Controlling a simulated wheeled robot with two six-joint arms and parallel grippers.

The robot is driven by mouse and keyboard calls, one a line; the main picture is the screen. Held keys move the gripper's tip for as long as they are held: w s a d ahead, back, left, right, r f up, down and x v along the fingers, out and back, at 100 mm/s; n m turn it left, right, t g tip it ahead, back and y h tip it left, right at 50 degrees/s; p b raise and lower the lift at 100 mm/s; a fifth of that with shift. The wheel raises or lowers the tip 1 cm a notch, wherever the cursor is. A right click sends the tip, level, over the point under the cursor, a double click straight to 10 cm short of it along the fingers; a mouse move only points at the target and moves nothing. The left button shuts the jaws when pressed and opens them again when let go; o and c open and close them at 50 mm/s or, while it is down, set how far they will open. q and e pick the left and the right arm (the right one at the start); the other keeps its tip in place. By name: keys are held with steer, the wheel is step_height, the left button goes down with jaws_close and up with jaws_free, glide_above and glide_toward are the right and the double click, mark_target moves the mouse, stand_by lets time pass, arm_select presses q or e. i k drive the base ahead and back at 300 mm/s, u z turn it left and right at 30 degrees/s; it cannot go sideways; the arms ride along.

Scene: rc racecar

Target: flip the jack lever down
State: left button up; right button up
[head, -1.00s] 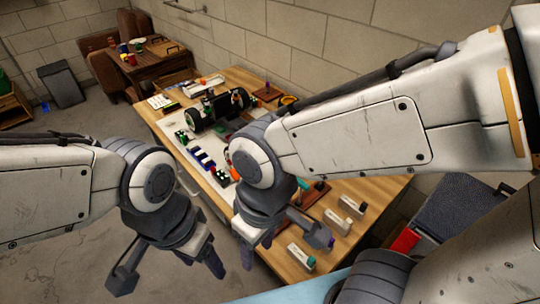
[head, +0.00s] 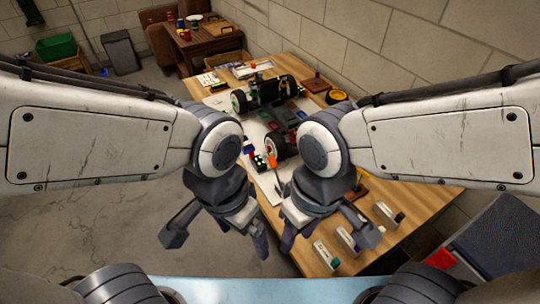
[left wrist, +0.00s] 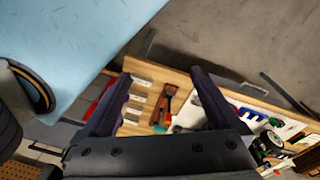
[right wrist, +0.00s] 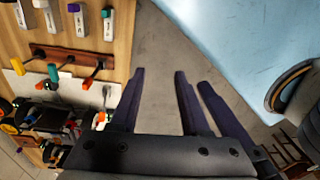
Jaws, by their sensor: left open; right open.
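The racecar (head: 266,93), dark with large black wheels, stands on the white mat in the head view. A small orange-tipped part (head: 271,161) shows by its near wheel, between my arms. It may be the jack lever, but I cannot tell its position. My left gripper (head: 218,240) is open and empty, in front of the table's near left edge. My right gripper (head: 326,238) is open and empty to its right, above the near table end. Both are apart from the car. The car shows partly at the right edge of the left wrist view (left wrist: 268,143).
The wooden table (head: 435,203) carries several white blocks (head: 327,256) at its near right. A wooden rack with coloured handles (right wrist: 70,58) shows in the right wrist view. A dark case (head: 490,240) stands to the right. Grey floor (head: 90,235) is open at left.

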mark_target(272, 163)
steer(key=k, duration=1.3)
steer(key=u, duration=0.7)
steer(key=i, duration=0.65)
steer(key=u, duration=0.5)
steer(key=i, duration=1.25)
steer(key=z, duration=1.05)
steer(key=i, duration=0.3)
steer(key=z, duration=0.4)
